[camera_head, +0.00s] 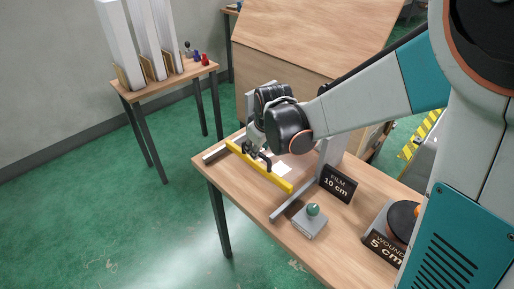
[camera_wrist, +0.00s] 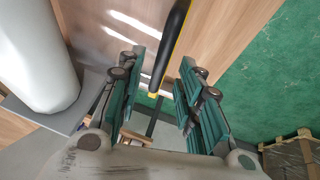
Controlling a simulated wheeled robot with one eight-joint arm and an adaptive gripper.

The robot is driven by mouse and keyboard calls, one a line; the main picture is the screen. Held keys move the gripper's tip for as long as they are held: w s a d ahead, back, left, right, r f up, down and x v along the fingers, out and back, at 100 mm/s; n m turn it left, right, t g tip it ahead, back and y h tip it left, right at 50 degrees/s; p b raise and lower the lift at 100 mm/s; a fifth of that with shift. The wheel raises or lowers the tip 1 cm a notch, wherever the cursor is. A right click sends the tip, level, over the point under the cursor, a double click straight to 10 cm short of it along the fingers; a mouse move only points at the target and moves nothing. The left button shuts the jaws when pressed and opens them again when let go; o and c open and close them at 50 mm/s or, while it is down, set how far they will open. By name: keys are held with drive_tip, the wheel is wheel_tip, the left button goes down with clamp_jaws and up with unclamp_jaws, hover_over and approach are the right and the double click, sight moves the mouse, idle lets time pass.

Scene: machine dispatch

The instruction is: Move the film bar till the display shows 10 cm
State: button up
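The yellow film bar (camera_head: 278,183) lies across the wooden table. It also shows in the wrist view (camera_wrist: 155,84), with a dark strip along it. The black display (camera_head: 337,184) reads "FILM 10 cm". My gripper (camera_head: 263,158) is low over the middle of the bar. In the wrist view my gripper (camera_wrist: 160,82) is open, with a finger on each side of the bar and a visible gap to each. A white patch, perhaps film (camera_head: 283,169), lies beside the bar. The arm hides part of the area behind the gripper.
A green button on a grey box (camera_head: 312,221) stands at the table front. Another display (camera_head: 388,249) reads "WOUND 5 cm". A grey rail (camera_head: 290,206) lies near the bar's right end. A white cylinder (camera_wrist: 38,55) is close left of the gripper. A side table (camera_head: 170,84) stands back left.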

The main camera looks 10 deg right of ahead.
drive_tip(key=v, duration=1)
drive_tip(key=shift+s+r, duration=0.25)
drive_tip(key=shift+r, duration=0.05)
drive_tip(key=shift+s+f, duration=0.1)
